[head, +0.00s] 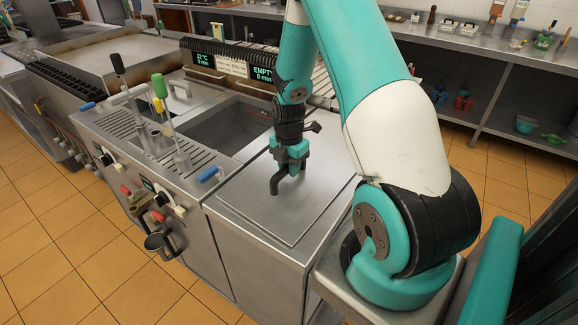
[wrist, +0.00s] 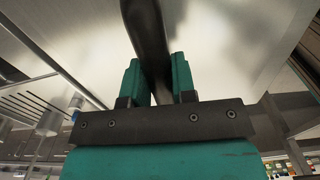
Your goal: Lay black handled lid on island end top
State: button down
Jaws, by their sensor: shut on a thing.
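The lid (head: 250,195) is a flat, square steel plate with a black arched handle (head: 274,186). It lies level over the island end top (head: 225,213), whose steel border shows along the front and left edges. I cannot tell whether the lid touches the top or hovers just above it. My gripper (head: 289,167) points down and is shut on the handle. In the wrist view the two teal fingers (wrist: 158,80) pinch the dark handle (wrist: 146,28), with the pale lid surface (wrist: 225,40) beyond it.
An open sink-like well (head: 225,128) adjoins the lid on the left, beside a slatted drain holding several handled tools. A dark unit with displays (head: 228,66) stands behind. A back counter (head: 450,38) carries small utensils.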

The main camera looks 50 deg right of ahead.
jog(key=c, duration=0.8)
grip_release()
jog(key=shift+c, duration=0.2)
notch_tip(320, 180, up, 18)
jog(key=b, duration=0.2)
jog(key=shift+f, duration=0.25)
jog(key=shift+w, duration=0.1)
jog(key=s+a+r+m+t+y, duration=0.1)
jog(key=s+a+r+m, duration=0.15)
jog(key=a, duration=0.75)
jog(key=s+a+r+m+y, duration=0.1)
jog(key=s+a+r+m, duration=0.15)
jog(key=a, duration=0.65)
jog(key=s+a+m+y, duration=0.2)
jog(key=s+a+m, duration=0.5)
jog(key=s+a, duration=0.6)
jog(key=shift+a+r+g, duration=0.4)
jog(key=shift+a+r, duration=0.05)
